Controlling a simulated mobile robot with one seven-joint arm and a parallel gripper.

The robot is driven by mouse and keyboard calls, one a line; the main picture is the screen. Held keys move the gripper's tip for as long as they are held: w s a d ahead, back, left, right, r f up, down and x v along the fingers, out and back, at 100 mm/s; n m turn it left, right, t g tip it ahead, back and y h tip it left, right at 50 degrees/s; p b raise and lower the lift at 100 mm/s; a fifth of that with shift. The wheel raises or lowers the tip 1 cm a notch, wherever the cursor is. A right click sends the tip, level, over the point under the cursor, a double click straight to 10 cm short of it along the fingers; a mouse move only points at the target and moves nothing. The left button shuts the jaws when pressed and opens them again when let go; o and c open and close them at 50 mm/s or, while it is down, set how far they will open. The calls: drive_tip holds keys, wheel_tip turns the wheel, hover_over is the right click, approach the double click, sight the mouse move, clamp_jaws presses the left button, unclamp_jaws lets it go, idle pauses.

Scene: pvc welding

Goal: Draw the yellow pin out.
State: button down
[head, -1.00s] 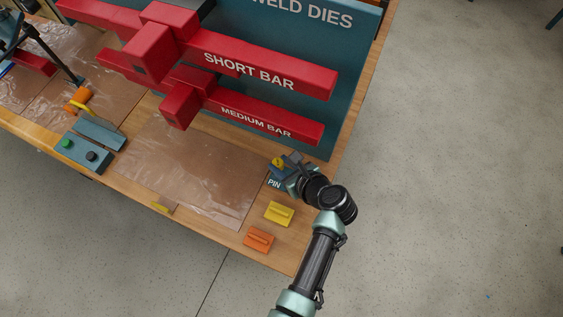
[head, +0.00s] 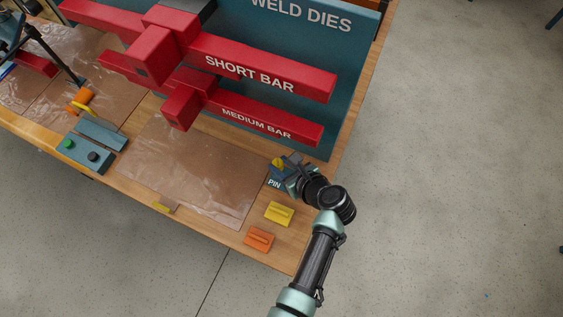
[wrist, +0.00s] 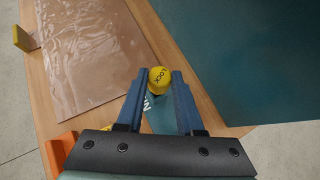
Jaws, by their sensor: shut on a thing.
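The yellow pin (head: 278,162) shows its round head at the blue block labelled PIN (head: 273,183), near the right end of the bench. In the wrist view the yellow pin (wrist: 160,79) has LOCK written on its head and sits between the fingertips. My gripper (head: 287,164) reaches in from the right; in the wrist view my gripper (wrist: 158,84) has its blue fingers shut on the pin. The pin's shaft is hidden, so I cannot tell how deep it sits in the block.
A yellow block (head: 279,213) and an orange block (head: 259,239) lie in front of the pin block. The red short bar (head: 262,68) and medium bar (head: 265,121) jut out behind on the teal panel (head: 345,60). A plastic-covered sheet (head: 190,170) lies to the left.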

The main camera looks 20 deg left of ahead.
drive_tip(key=shift+f+b, duration=1.2)
drive_tip(key=shift+f, duration=0.5)
drive_tip(key=shift+c, duration=2.3)
unclamp_jaws()
drive_tip(key=v, duration=1.3)
drive_tip(key=shift+p, duration=0.45)
drive_tip(key=shift+w, duration=0.1)
